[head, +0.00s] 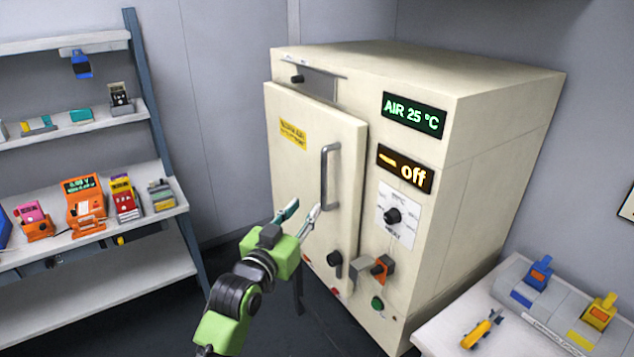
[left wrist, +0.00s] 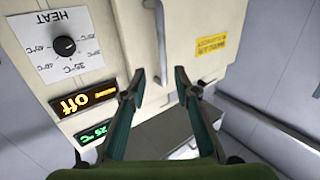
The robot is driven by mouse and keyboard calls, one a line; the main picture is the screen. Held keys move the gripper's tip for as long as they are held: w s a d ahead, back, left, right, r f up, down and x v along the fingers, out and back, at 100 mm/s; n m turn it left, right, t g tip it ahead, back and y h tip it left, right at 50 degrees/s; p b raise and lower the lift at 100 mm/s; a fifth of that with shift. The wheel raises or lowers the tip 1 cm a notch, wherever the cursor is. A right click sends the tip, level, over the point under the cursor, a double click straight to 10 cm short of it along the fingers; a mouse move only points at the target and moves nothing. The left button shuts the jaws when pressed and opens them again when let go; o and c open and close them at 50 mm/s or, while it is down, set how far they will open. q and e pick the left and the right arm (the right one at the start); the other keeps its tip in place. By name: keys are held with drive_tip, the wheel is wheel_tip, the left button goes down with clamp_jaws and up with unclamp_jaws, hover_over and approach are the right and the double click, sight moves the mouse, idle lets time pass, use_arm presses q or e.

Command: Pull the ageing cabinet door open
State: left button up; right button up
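The ageing cabinet (head: 500,150) is a large cream box, and its door (head: 295,175) looks shut. A grey vertical bar handle (head: 325,178) is on the door's right side; it also shows upside down in the left wrist view (left wrist: 160,45). My left gripper (head: 303,208) is open and empty in front of the door, near the handle's lower end. In the left wrist view its two fingertips (left wrist: 159,88) are apart, with the handle's end appearing between them. Whether the fingers touch the handle I cannot tell. My right gripper is not in view.
A heat dial (head: 393,216), an orange switch (head: 381,268) and displays reading "AIR 25 °C" (head: 414,114) and "off" (head: 404,168) are right of the door. A shelf rack (head: 150,90) stands left. A white table (head: 450,325) with small devices is at lower right.

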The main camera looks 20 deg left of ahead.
use_arm(q)
drive_tip(key=p, duration=0.1)
approach(323, 183)
drive_tip(key=w, duration=0.5)
drive_tip(key=w+p, duration=0.1)
drive_tip(key=w, duration=0.2)
drive_tip(key=w+p, duration=0.1)
drive_tip(key=w, duration=0.1)
drive_tip(key=shift+w+d, duration=0.4)
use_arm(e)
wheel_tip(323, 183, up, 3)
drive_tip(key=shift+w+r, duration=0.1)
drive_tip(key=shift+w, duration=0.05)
use_arm(q)
clamp_jaws()
